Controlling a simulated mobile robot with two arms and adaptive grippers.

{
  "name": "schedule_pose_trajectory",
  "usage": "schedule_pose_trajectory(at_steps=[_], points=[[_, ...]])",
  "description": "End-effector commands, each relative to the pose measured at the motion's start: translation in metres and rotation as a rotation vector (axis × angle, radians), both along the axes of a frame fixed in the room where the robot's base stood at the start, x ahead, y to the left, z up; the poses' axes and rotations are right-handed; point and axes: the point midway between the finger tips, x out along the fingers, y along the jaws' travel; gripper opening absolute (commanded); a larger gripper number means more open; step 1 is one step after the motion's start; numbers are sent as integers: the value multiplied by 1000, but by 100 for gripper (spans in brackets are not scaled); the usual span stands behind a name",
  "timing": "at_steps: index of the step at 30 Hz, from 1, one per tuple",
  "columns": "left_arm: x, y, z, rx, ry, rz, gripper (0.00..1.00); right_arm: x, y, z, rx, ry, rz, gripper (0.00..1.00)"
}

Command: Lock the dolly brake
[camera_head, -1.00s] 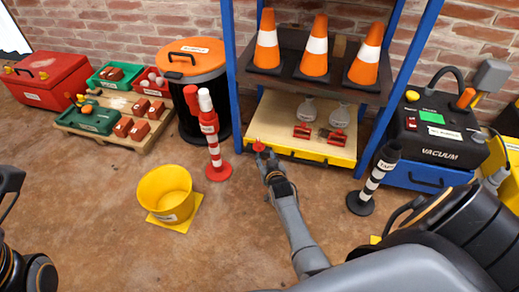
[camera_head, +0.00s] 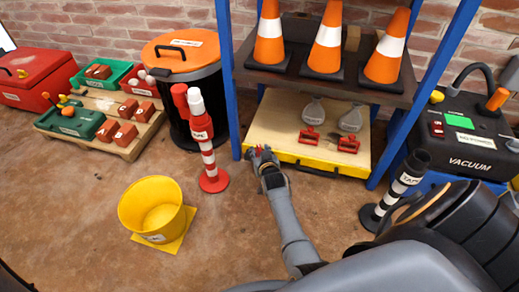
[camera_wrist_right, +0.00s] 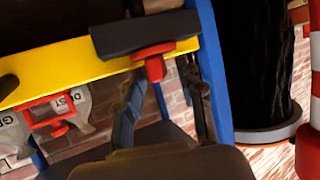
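My right gripper (camera_head: 262,158) is at the front left corner of a low wooden platform with a yellow front edge (camera_head: 318,167), under the blue-framed shelf. A small red piece shows right at the fingertips. In the right wrist view the yellow edge (camera_wrist_right: 70,68) carries a dark block (camera_wrist_right: 145,35) with a red lever-like piece (camera_wrist_right: 152,64) below it. The two fingers (camera_wrist_right: 163,85) stand apart, with the red piece near their tips; I cannot tell whether they touch it. No label shows that this piece is the dolly brake. My left gripper is out of view.
A red-and-white post (camera_head: 208,158) and a yellow bucket (camera_head: 153,207) stand left of my right arm. A black-and-white post (camera_head: 392,192) stands to its right. Traffic cones (camera_head: 326,45) stand on the shelf above. Red clamps (camera_head: 310,137) lie on the platform.

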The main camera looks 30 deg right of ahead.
Motion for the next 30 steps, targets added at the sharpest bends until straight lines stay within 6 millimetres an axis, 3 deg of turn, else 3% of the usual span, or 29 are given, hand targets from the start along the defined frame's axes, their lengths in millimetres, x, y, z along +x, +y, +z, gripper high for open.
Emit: schedule_pose_trajectory(at_steps=[8, 13, 26, 30], points=[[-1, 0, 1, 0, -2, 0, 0, 0, 0, 0, 0, 0, 0, 36], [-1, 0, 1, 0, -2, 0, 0, 0, 0, 0, 0, 0, 0, 1], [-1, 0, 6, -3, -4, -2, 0, -1, -2, 2, -4, 3, 38, 0], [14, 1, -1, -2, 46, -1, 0, -2, -5, 3, -8, 6, 99, 0]])
